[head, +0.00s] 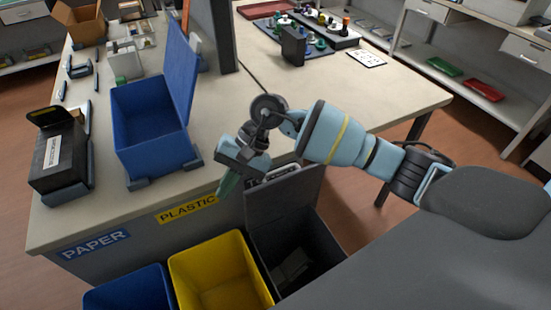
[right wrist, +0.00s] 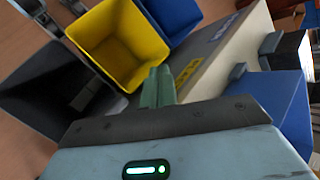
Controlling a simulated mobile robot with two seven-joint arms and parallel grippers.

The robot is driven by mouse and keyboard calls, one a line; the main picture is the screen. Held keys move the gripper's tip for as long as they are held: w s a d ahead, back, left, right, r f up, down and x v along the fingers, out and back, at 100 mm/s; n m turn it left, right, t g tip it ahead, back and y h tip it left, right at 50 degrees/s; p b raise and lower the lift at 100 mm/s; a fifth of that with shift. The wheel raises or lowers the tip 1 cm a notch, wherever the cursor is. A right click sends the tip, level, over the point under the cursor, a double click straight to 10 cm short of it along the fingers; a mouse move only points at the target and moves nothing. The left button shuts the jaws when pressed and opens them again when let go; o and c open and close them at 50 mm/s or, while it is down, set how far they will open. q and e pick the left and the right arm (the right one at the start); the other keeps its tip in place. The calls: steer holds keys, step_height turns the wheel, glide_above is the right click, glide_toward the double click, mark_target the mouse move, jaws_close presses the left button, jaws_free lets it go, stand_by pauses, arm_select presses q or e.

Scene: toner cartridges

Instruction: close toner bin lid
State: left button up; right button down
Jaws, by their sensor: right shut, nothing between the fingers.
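The dark bin (head: 305,245) stands on the floor at the counter's front, right of the yellow bin. Its dark lid (head: 287,198) is raised against the counter side, and some grey items lie inside. The dark bin also shows at left in the right wrist view (right wrist: 50,97). A blue box (head: 150,125) on the counter also has its lid (head: 181,70) standing open. I cannot read a toner label on either. My right gripper (head: 227,186), with green fingertips (right wrist: 158,87), is shut and empty above the counter's front edge, left of the dark lid. My left gripper is out of view.
The yellow bin (head: 215,275) and a blue bin (head: 130,290) stand left of the dark bin, under PLASTIC and PAPER labels. A black box (head: 60,155) sits at the counter's left. The counter right of the blue box is mostly clear.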

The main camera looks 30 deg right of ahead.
steer(key=w+d+r+n+t+h+b, duration=0.15)
steer(key=w+d+r+h, duration=0.25)
steer(key=d, duration=0.4)
steer(key=w+d+r+n+t+h+p, duration=0.1)
steer(key=w+d+r+n+h, duration=0.25)
steer(key=d, duration=0.45)
steer(key=shift+h, duration=0.25)
steer(key=f, duration=0.6)
steer(key=w+f, duration=0.1)
steer(key=f, duration=0.3)
steer(key=shift+f, duration=0.1)
steer(key=shift+s+f+p, duration=0.2)
steer(key=shift+s+p, duration=0.2)
steer(key=shift+s, duration=0.5)
steer(key=shift+s+f+p, duration=0.3)
steer(key=shift+s+f, duration=0.05)
steer(key=shift+s, duration=0.45)
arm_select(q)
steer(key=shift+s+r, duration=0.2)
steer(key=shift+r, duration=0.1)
arm_select(e)
steer(key=shift+s+f, duration=0.1)
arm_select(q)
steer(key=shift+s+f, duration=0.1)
